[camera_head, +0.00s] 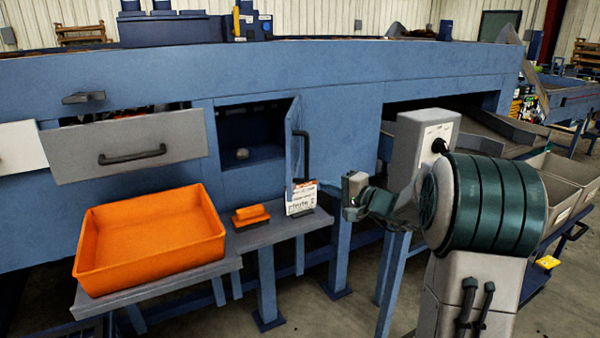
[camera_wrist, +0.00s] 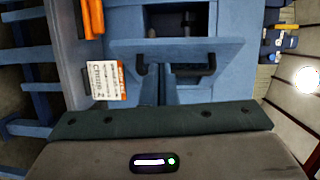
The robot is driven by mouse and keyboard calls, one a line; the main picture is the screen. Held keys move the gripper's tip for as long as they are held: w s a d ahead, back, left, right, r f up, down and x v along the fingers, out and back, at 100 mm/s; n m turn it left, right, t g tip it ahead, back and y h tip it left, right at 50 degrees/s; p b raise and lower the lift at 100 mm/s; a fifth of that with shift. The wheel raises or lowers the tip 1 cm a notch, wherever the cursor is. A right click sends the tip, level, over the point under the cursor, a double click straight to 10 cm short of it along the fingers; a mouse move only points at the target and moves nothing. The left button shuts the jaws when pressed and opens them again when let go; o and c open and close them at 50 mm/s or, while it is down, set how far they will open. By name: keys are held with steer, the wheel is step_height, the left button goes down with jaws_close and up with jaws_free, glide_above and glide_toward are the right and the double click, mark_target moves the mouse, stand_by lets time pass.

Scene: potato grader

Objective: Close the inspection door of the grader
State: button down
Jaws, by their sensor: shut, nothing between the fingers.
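The inspection door (camera_head: 292,143) is a blue panel with a black bar handle (camera_head: 304,156). It stands swung open at the right side of a dark square opening (camera_head: 250,135) in the grader (camera_head: 340,115). A pale round object lies inside the opening. In the wrist view the open door (camera_wrist: 222,51) and its handle (camera_wrist: 190,71) show ahead of my gripper, turned sideways. My gripper (camera_head: 352,197) is shut and empty, to the right of the door and apart from it.
Below the opening a grey shelf (camera_head: 275,232) holds an orange brush-like object (camera_head: 251,214) and a printed card (camera_head: 301,198), close under the door. An orange tray (camera_head: 150,240) stands at left. A grey drawer (camera_head: 130,146) juts out left of the opening. Grey bins (camera_head: 560,180) stand at right.

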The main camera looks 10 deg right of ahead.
steer(key=w+d+m+t, duration=0.1)
steer(key=w+d, duration=0.1)
steer(key=d, duration=0.1)
steer(key=h+p, duration=0.1)
steer(key=p, duration=0.2)
glide_toward(292, 165)
steer(key=w, duration=0.3)
steer(key=a, duration=0.1)
steer(key=w+a+p, duration=0.1)
steer(key=shift+a+r+t, duration=0.1)
steer(key=shift+a+t, duration=0.25)
steer(key=shift+t, duration=0.05)
steer(key=shift+w+a, duration=0.1)
steer(key=shift+a, duration=0.2)
steer(key=shift+a, duration=0.1)
